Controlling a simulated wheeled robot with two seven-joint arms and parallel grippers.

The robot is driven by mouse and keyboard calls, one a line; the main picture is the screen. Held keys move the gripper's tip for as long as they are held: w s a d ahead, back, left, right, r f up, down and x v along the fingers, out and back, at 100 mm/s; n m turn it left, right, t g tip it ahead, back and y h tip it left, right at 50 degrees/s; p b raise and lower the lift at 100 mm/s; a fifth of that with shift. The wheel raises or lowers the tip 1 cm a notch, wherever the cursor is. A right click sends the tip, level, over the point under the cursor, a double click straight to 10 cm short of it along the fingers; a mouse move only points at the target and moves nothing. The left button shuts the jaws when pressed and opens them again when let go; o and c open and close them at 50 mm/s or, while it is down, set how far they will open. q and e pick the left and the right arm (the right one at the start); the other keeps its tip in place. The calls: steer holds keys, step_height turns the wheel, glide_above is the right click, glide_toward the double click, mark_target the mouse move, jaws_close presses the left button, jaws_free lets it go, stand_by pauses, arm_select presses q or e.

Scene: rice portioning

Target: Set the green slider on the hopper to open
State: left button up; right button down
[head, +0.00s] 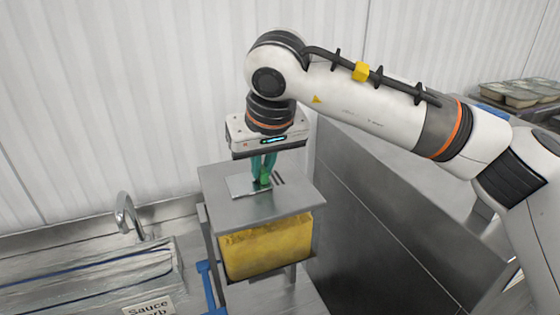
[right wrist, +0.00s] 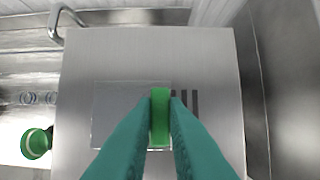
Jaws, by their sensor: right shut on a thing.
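The hopper (head: 215,208) is a steel stand with a flat grey top and a yellow-fronted bin (head: 265,248) beneath it. The green slider (right wrist: 160,117) stands upright on the hopper top, at the right part of a lighter square plate (right wrist: 115,110). Dark slots (right wrist: 190,103) show just right of the slider. My right gripper (head: 264,182) points down over the hopper top, with its teal fingers shut on the green slider. In the right wrist view the two fingertips (right wrist: 159,105) press against its left and right sides. My left gripper is not in view.
A sink with a curved tap (head: 127,212) and a label reading "Sauce" (head: 150,306) lies at the left. A steel counter (head: 390,170) stands right of the hopper, with food trays (head: 520,94) at the far right. In the right wrist view a green round thing (right wrist: 36,144) lies at the left.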

steer(key=shift+s+a, duration=0.2)
steer(key=shift+a, duration=0.3)
steer(key=shift+d, duration=0.1)
steer(key=c, duration=1.7)
jaws_free()
steer(key=shift+o, duration=1.3)
steer(key=shift+a, duration=0.25)
steer(key=shift+s+d+r+b, duration=0.1)
steer(key=shift+d+r+b, duration=0.2)
steer(key=shift+r, duration=0.2)
steer(key=b+v, duration=0.3)
steer(key=v, duration=0.8)
steer(key=shift+s+a, duration=0.25)
steer(key=shift+a, duration=0.05)
